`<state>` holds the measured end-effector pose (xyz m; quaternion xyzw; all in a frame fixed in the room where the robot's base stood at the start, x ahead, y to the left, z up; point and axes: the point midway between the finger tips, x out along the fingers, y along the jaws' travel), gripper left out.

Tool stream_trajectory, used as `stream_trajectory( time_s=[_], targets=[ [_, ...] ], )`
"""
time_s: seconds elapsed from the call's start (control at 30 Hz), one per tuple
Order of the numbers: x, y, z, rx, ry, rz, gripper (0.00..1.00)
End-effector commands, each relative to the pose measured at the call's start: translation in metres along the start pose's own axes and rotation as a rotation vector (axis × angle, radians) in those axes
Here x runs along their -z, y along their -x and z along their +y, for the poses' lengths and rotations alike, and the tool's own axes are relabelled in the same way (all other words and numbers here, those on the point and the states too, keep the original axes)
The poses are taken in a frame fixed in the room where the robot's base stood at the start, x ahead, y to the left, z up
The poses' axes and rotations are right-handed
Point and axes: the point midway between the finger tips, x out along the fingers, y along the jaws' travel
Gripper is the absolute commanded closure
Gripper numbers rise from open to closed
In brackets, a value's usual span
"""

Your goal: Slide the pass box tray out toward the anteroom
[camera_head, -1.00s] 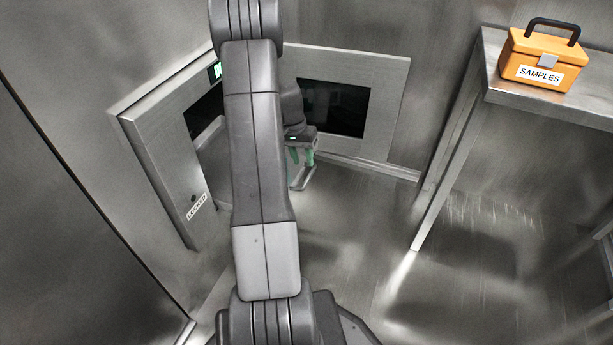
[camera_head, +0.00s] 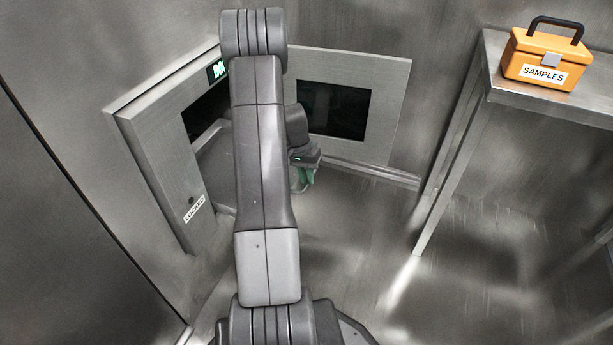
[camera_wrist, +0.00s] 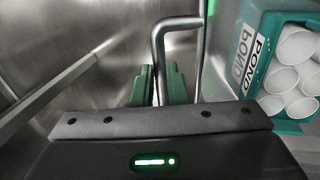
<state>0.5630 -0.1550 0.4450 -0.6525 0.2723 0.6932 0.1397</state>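The pass box tray (camera_head: 217,160) is a grey metal sheet with a pale rim, jutting from the dark opening in the left wall panel. My arm hides much of it. Its bent metal handle (camera_wrist: 158,45) stands up in the wrist view. My gripper (camera_wrist: 159,88) has two green fingers, one on each side of a leg of this handle, closed in on it with hardly any gap. In the head view my gripper (camera_head: 307,176) is low, right of my arm, at the handle. A teal box (camera_wrist: 242,65) with a POND label holds several white round-ended items, right of the handle.
A dark window (camera_head: 332,108) is in the right panel. A metal table (camera_head: 500,92) carries an orange SAMPLES box (camera_head: 543,62). The floor between is clear.

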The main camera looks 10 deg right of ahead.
Motion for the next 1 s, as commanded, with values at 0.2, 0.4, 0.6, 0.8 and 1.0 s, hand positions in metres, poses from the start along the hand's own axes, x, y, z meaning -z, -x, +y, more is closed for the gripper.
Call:
stream_trajectory(
  time_s=[0.2, 0.4, 0.6, 0.8, 1.0],
  targets=[
    [0.0, -0.001, 0.006, 0.0, -0.002, -0.001, 1.0],
    [0.001, -0.009, 0.048, -0.001, -0.005, -0.001, 1.0],
    [0.001, -0.015, 0.076, 0.0, -0.002, 0.001, 1.0],
    [0.001, -0.015, 0.079, 0.0, 0.0, 0.002, 1.0],
    [0.001, -0.015, 0.078, 0.001, 0.0, 0.002, 0.76]
  ],
)
